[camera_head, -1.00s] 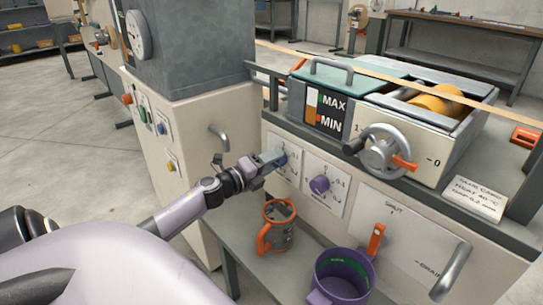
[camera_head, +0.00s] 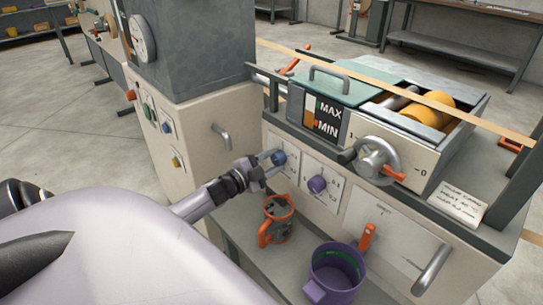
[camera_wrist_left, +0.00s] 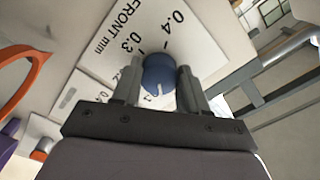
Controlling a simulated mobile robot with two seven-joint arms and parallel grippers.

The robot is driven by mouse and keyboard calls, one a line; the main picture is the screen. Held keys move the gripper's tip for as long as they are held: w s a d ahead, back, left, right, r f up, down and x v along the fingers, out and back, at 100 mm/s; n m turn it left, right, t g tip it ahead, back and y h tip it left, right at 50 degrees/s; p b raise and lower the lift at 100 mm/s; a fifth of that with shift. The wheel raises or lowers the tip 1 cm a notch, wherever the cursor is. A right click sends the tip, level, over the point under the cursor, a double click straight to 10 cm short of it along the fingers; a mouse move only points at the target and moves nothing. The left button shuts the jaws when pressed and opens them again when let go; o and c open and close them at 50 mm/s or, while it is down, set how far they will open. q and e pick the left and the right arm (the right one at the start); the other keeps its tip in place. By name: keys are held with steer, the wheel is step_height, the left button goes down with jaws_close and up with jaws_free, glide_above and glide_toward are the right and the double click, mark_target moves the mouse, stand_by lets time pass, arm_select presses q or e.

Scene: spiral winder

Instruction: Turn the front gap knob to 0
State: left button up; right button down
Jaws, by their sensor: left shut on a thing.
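The blue front gap knob (camera_head: 279,158) sits on a white scale plate on the machine's front. In the left wrist view the knob (camera_wrist_left: 158,73) is between my left gripper's two fingers (camera_wrist_left: 158,88). The plate reads "FRONT mm", with 0.3 and 0.4 visible; the lower numbers are partly hidden by a finger. A white mark on the knob points toward the gripper's palm; the 0 cannot be made out. In the head view my left gripper (camera_head: 268,162) is shut on the knob. My right gripper is not in view.
A purple knob (camera_head: 317,184) on a similar plate is just right. Below are an orange-handled grey container (camera_head: 277,220) and a purple pot (camera_head: 336,270) on a shelf. A handwheel (camera_head: 376,160) is at upper right. A metal handle (camera_head: 222,136) is left.

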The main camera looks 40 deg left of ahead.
arm_select(q)
steer(key=shift+n+p, duration=0.45)
steer(key=shift+n, duration=0.95)
steer(key=n+p, duration=0.1)
steer(key=n, duration=0.1)
steer(key=shift+d+n, duration=0.1)
steer(key=shift+n, duration=0.2)
steer(key=shift+f+n+p, duration=0.1)
steer(key=shift+n+p, duration=0.4)
steer(key=shift+n, duration=0.7)
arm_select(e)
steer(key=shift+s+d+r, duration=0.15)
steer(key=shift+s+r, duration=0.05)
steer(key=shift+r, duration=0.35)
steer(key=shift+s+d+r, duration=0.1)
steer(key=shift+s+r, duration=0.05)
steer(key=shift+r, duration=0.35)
arm_select(q)
steer(key=shift+n, duration=0.3)
steer(key=o, duration=1.1)
steer(key=shift+c, duration=0.2)
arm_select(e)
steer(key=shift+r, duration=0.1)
arm_select(q)
steer(key=shift+s, duration=0.15)
